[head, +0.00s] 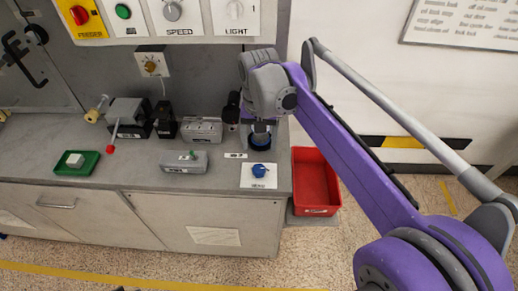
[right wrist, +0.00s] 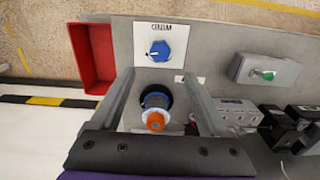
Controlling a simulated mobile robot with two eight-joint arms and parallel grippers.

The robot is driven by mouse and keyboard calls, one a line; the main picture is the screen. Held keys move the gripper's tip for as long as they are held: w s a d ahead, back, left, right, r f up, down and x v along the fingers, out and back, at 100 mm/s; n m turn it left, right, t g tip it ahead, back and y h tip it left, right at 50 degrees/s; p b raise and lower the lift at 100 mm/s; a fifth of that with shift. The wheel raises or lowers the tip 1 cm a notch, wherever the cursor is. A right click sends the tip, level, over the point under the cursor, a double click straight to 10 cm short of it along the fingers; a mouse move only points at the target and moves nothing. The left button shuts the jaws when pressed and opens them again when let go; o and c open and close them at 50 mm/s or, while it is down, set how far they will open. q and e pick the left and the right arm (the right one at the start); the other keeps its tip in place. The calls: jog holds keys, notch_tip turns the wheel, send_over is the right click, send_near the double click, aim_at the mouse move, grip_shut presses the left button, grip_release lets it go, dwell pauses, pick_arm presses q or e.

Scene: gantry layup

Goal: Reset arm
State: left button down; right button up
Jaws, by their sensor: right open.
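My right arm is purple and reaches in from the right over the grey bench (head: 225,170). My right gripper (head: 260,127) is above the bench's right end and points down. In the right wrist view its two fingers (right wrist: 158,82) are apart, with a blue and grey round part with an orange tip (right wrist: 155,118) showing between them. I cannot tell whether the fingers touch it. The part's blue edge shows below the gripper in the head view (head: 260,141). My left gripper is not in view.
A blue knob (head: 259,171) on a white card lies in front of the gripper. A grey box with a green button (head: 184,162), a labelled grey box (head: 201,130) and a green tray (head: 86,169) are to the left. A red bin (head: 316,182) stands right of the bench.

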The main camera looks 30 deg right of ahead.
jog(key=shift+s+r, duration=0.1)
jog(key=shift+r, duration=0.05)
dwell(0.4)
jog(key=s+a+f+n+t+p, duration=0.2)
jog(key=s+a+f+n, duration=0.1)
jog(key=s, duration=0.4)
jog(key=s+a+f+n+t+p, duration=0.2)
jog(key=s+f, duration=0.3)
jog(key=s, duration=0.3)
jog(key=shift+a+f+n+t, duration=0.35)
jog(key=shift+a+n+t, duration=0.35)
jog(key=shift+a+n, duration=0.15)
notch_tip(320, 180, up, 8)
jog(key=n+g, duration=0.2)
jog(key=g, duration=0.3)
send_over(259, 169)
notch_tip(259, 169, down, 10)
jog(key=shift+w+f, duration=0.1)
jog(key=shift+f, duration=0.1)
